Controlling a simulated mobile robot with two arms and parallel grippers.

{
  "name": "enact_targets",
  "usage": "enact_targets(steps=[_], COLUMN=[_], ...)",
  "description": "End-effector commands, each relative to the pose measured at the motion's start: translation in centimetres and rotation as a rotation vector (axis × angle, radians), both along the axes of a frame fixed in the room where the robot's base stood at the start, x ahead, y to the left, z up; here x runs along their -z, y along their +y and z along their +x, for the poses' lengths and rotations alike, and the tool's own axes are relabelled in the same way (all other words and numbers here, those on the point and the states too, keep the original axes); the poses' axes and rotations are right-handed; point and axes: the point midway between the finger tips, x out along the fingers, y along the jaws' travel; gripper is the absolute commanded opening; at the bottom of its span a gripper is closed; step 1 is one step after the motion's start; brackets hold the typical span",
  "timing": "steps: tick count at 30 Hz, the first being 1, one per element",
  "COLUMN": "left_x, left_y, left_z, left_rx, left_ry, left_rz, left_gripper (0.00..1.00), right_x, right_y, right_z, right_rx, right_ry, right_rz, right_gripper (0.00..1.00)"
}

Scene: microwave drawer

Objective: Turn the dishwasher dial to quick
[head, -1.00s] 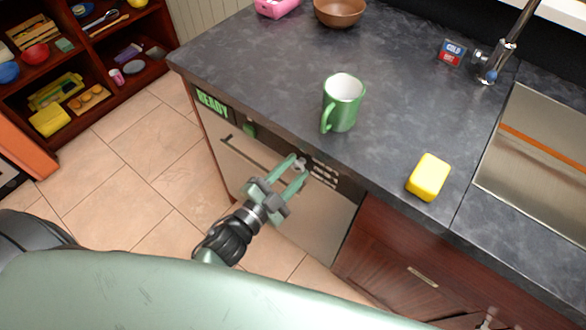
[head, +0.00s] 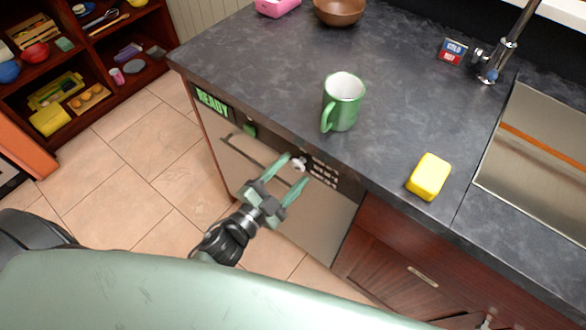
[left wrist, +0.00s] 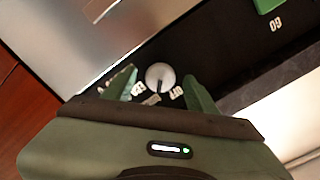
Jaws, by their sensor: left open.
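The dishwasher (head: 265,180) has a steel front under the counter, with a black control strip and a green READY display (head: 212,102). The round white dial (head: 299,164) sits on the strip; in the left wrist view the dial (left wrist: 160,76) shows between my fingers with labels around it, one reading OFF. The other labels are hard to read. My left gripper (head: 296,174) is open in front of the dial, its fingers on either side of it and apart from it. A green button (left wrist: 268,5) marked GO is at the wrist view's top right.
A green mug (head: 343,103) stands on the dark counter (head: 250,60) above the dial. A yellow sponge (head: 429,177) lies near the sink (head: 535,150). The dishwasher handle (head: 250,150) runs left of my gripper. Open tiled floor lies to the left.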

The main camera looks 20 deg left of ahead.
Motion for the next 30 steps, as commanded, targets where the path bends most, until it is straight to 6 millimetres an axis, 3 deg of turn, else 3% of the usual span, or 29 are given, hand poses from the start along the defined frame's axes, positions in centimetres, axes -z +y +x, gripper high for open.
enact_targets(steps=[6,12,30], left_x=[0.3,0.1,0.0], left_y=[1.3,2.1,2.3], left_z=[-3.8,-5.9,-6.3], left_rx=[0.001,0.001,0.001], left_ry=[0.003,0.001,-0.001], left_rz=[0.001,0.0,0.001], left_gripper=[0.57,0.57,0.57], right_x=[0.7,1.0,1.0], right_y=[-0.1,-0.2,-0.1], right_z=[0.0,0.0,0.0], right_rx=[-0.001,-0.001,-0.002], right_ry=[0.0,0.001,0.001], right_rz=[-0.002,-0.002,-0.001], right_gripper=[0.0,0.0,0.0])
